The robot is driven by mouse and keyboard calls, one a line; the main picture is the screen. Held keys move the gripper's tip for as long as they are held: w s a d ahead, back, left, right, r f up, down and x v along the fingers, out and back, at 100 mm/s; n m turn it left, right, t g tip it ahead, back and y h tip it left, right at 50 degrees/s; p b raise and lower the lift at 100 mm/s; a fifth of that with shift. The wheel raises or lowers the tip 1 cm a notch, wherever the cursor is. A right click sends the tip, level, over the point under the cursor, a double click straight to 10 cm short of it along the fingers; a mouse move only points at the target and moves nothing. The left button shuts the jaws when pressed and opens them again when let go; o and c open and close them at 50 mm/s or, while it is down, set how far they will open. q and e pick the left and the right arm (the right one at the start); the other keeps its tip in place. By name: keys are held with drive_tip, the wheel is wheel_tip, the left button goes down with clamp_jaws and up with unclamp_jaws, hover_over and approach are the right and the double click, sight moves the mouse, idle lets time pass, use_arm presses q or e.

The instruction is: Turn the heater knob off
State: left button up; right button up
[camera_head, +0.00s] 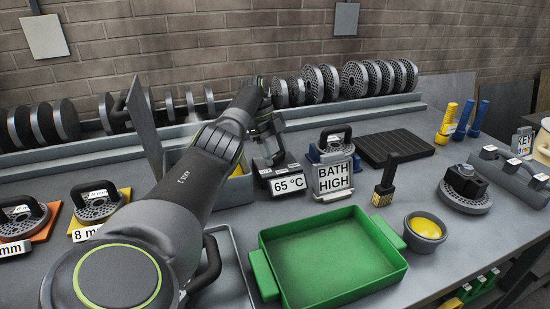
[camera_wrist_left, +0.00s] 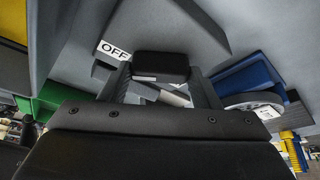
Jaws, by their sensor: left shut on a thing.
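The heater box (camera_head: 264,174) stands mid-bench with a "65 °C" label (camera_head: 289,184) on its front. My left arm reaches over the bench from the lower left, and my left gripper (camera_head: 266,140) is at this heater. In the left wrist view the black knob (camera_wrist_left: 161,66) sits between the two fingers, and the gripper is shut on it. A white "OFF" label (camera_wrist_left: 114,50) shows to the left of the knob. The knob's pointer and exact setting cannot be read clearly. My right gripper is not in view.
A "BATH HIGH" sign (camera_head: 333,178) with a die stands right of the heater. A brush (camera_head: 385,185), green tray (camera_head: 330,262) and yellow-filled bowl (camera_head: 425,228) are nearer. A grey bath (camera_head: 172,158) is partly behind my arm. Dies line the back rack.

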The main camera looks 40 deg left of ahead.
use_arm(q)
drive_tip(key=shift+m+b, duration=0.3)
idle(0.5)
drive_tip(key=o, duration=1)
drive_tip(key=shift+r, duration=0.1)
